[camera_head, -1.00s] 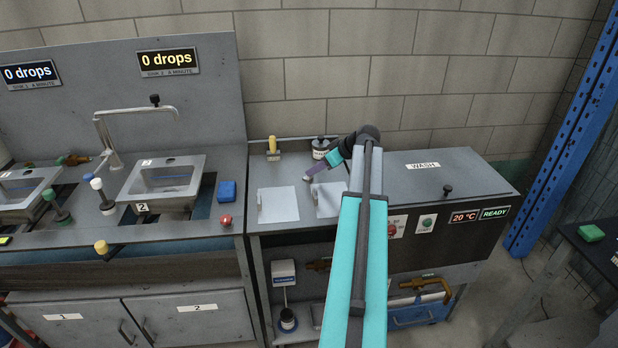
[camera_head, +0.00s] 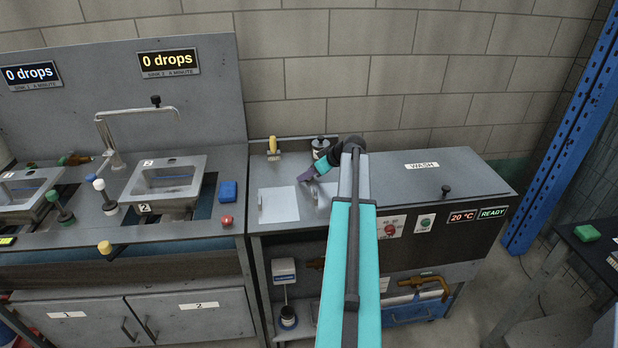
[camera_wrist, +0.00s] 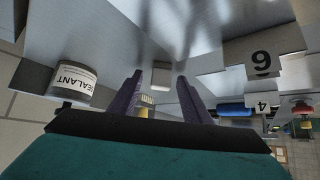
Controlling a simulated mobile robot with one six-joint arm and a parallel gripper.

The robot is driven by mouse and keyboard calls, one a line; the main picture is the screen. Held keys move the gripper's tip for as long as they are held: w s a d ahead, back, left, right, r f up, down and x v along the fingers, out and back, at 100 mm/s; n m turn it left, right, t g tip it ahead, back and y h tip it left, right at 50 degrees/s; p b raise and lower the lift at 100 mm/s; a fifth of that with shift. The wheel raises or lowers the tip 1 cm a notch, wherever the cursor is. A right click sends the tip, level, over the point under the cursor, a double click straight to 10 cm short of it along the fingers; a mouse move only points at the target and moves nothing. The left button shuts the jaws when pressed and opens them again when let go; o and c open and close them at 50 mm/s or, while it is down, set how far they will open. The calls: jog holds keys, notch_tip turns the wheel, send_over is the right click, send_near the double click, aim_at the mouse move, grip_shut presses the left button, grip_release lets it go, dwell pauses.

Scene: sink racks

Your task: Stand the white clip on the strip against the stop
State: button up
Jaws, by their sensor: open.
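My gripper (camera_head: 306,182) is low over the right-hand pale plate (camera_head: 324,206) on the bench left of the wash unit. In the wrist view my gripper (camera_wrist: 160,76) shows two purple fingers, spread apart. A small whitish block (camera_wrist: 160,72), which looks like the white clip, appears between the fingertips, with a gap on each side. I cannot tell its exact depth. A second pale plate (camera_head: 277,206) lies to the left with a small upright piece (camera_head: 260,201) at its left edge. I cannot make out the strip or the stop for certain.
A sealant jar (camera_wrist: 73,82) stands close by the gripper, also seen behind it in the head view (camera_head: 320,147). A yellow-handled brush (camera_head: 273,148) stands at the back. A blue block (camera_head: 228,191) and a red knob (camera_head: 226,221) lie left. The wash lid (camera_head: 425,180) is to the right.

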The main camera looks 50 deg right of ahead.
grip_shut()
jog(key=shift+r, duration=0.1)
dwell(0.3)
jog(key=shift+r+b, duration=1.3)
jog(key=shift+r, duration=3.6)
